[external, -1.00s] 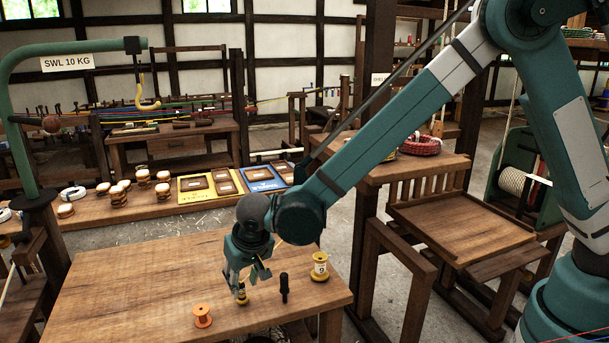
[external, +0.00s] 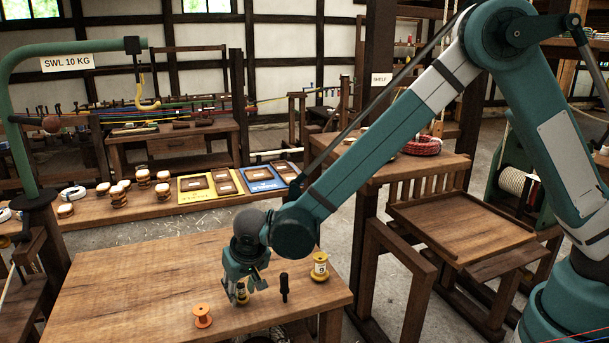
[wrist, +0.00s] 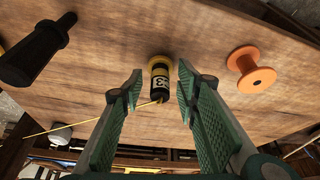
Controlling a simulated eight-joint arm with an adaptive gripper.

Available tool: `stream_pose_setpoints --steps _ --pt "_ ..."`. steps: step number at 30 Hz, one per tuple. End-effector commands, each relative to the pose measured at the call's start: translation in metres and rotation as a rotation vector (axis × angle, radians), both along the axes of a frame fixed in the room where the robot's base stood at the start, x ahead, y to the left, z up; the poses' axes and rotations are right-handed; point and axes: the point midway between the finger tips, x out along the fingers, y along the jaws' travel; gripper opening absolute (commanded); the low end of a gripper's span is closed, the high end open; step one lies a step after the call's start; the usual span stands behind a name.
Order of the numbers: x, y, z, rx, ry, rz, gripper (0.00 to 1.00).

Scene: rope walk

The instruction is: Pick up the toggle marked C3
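The toggle (wrist: 160,72) is a small dark and yellow piece with a white label that seems to read C3, turned on its side in the wrist view. A thin yellow line runs from it to the left. In the external view the toggle (external: 242,295) is partly hidden by my gripper (external: 245,287), which is low over the table. In the wrist view my gripper (wrist: 160,88) is open, with one finger on each side of the toggle and visible gaps between.
An orange spool (external: 202,316) stands to the left on the wooden table (external: 130,290). A black upright peg-like piece (external: 284,288) and a yellow spool (external: 320,267) with a white label stand to the right. The table's left part is clear.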

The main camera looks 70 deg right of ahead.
Motion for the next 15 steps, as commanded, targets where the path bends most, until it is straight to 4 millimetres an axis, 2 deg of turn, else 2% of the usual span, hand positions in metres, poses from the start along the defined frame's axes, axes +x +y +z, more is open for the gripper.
stream_pose_setpoints --steps 14,15 --pt "-0.0002 0.0001 0.0003 0.0 0.0 0.0 0.32" --pt "-0.0002 0.0001 0.0003 0.0 0.0 0.0 0.28"
